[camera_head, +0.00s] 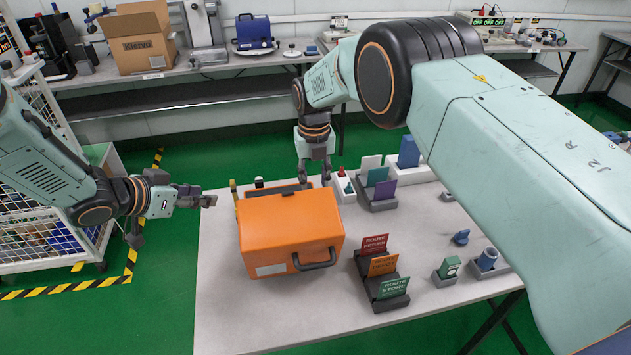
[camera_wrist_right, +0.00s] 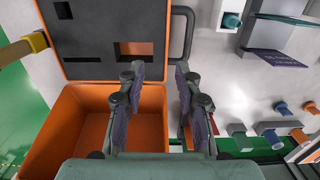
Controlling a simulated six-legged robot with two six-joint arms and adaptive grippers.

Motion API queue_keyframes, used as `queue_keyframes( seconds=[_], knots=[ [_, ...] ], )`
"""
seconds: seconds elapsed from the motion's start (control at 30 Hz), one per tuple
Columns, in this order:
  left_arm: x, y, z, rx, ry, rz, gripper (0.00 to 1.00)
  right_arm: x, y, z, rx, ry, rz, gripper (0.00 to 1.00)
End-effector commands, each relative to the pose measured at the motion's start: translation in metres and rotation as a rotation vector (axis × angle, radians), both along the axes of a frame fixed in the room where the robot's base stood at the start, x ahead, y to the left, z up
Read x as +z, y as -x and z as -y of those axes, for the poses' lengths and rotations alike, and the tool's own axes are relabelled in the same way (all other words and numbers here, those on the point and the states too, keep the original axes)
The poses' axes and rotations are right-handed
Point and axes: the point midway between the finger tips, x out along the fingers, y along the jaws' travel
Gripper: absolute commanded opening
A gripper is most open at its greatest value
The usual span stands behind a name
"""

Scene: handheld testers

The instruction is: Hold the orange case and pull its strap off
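The orange case (camera_head: 290,230) stands on the table with its dark handle (camera_head: 315,261) facing the front. The right wrist view shows it open, with a black cut-out panel (camera_wrist_right: 85,45) in the lid and an empty-looking orange tray (camera_wrist_right: 75,125). A tan strap (camera_wrist_right: 14,52) with a yellow end piece shows at the case's left edge; only a small yellow part (camera_head: 234,188) shows in the head view. My left gripper (camera_head: 178,219) is open and empty, left of the case, apart from it. My right gripper (camera_wrist_right: 156,74) is open, pointing down near the case's rear right edge; contact is unclear.
Coloured cards in a dark holder (camera_head: 368,284) stand right of the case. Other card holders (camera_head: 378,200) and small devices (camera_head: 448,268) stand farther right. A white wire cart (camera_head: 45,245) is at the left. The table's front left area (camera_head: 222,315) is clear.

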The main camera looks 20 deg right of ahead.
Motion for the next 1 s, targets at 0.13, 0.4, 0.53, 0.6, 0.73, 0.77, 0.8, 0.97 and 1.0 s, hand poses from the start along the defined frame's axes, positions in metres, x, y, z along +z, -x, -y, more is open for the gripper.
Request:
queue_keyframes(
  seconds=[0.13,0.4,0.53,0.6,0.73,0.77,0.8,0.97,1.0],
  knots=[
    [0.000,0.000,0.000,0.000,0.000,0.000,0.38,-0.010,0.006,0.001,-0.004,-0.014,-0.032,0.34],
    [0.000,0.000,0.000,0.000,0.000,0.000,0.38,-0.048,0.006,0.001,-0.005,-0.014,-0.034,0.34],
    [0.000,0.000,0.000,0.000,0.000,0.000,0.38,-0.066,0.006,0.001,-0.005,-0.013,-0.033,0.34],
    [0.000,0.000,0.000,0.000,0.000,0.000,0.38,-0.073,0.006,0.001,-0.005,-0.013,-0.032,0.34],
    [0.000,0.000,0.000,0.000,0.000,0.000,0.38,-0.081,0.006,0.001,-0.005,-0.013,-0.032,0.34],
    [0.000,0.000,0.000,0.000,0.000,0.000,0.38,-0.082,0.006,0.001,-0.005,-0.013,-0.031,0.34],
    [0.000,0.000,0.000,0.000,0.000,0.000,0.38,-0.083,0.005,0.001,-0.005,-0.013,-0.031,0.34],
    [0.000,0.000,0.000,0.000,0.000,0.000,0.38,-0.085,0.005,0.001,-0.005,-0.013,-0.031,0.34],
    [0.000,0.000,0.000,0.000,0.000,0.000,0.38,-0.085,0.006,0.001,-0.005,-0.012,-0.031,0.34]
  ],
)
